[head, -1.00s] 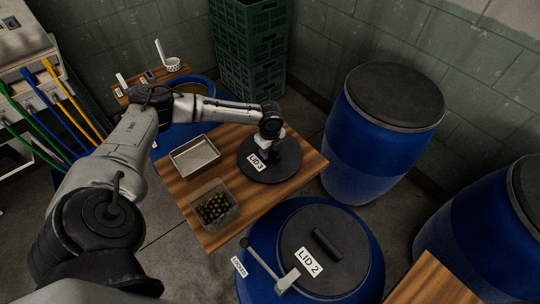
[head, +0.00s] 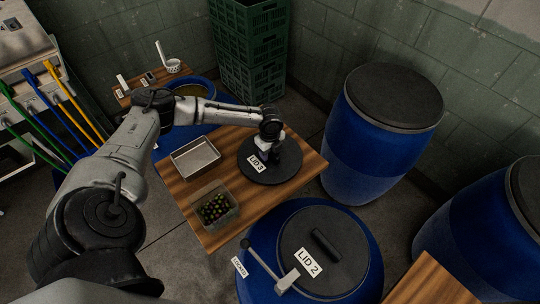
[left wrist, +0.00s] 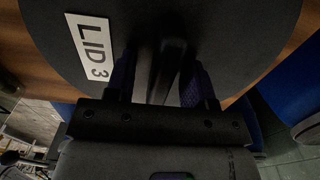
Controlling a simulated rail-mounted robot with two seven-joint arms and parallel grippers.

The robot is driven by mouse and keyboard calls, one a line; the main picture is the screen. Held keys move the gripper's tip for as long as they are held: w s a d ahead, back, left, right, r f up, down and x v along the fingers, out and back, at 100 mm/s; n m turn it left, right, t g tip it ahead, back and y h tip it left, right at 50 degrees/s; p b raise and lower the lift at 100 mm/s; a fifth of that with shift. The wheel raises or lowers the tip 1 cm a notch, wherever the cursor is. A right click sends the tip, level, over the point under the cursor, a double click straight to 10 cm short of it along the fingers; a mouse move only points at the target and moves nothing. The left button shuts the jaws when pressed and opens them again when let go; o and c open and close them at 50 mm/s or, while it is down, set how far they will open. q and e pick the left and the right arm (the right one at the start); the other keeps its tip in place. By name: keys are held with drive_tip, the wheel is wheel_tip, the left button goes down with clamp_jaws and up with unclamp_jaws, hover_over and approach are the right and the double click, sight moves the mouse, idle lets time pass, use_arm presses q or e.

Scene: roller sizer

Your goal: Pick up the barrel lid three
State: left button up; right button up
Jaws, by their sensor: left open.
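Barrel lid three (head: 288,165) is a dark round disc with a white "LID 3" label, lying flat on the wooden table in the head view. It also fills the upper part of the left wrist view (left wrist: 235,35). My left gripper (head: 266,148) is over the lid, pointing down at its middle. In the left wrist view my left gripper (left wrist: 160,80) is open, its two fingers on either side of the lid's dark raised handle (left wrist: 168,62). Whether the fingers touch the handle is too dark to tell. My right gripper is not in view.
On the wooden table (head: 236,231) are an empty metal tray (head: 195,158) and a clear container of olives (head: 215,207). A blue barrel with lid two (head: 325,250) stands in front. Other blue barrels (head: 365,150) stand at right, green crates (head: 248,50) behind.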

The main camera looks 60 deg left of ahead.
use_arm(q)
drive_tip(key=shift+c, duration=0.4)
clamp_jaws()
idle(0.4)
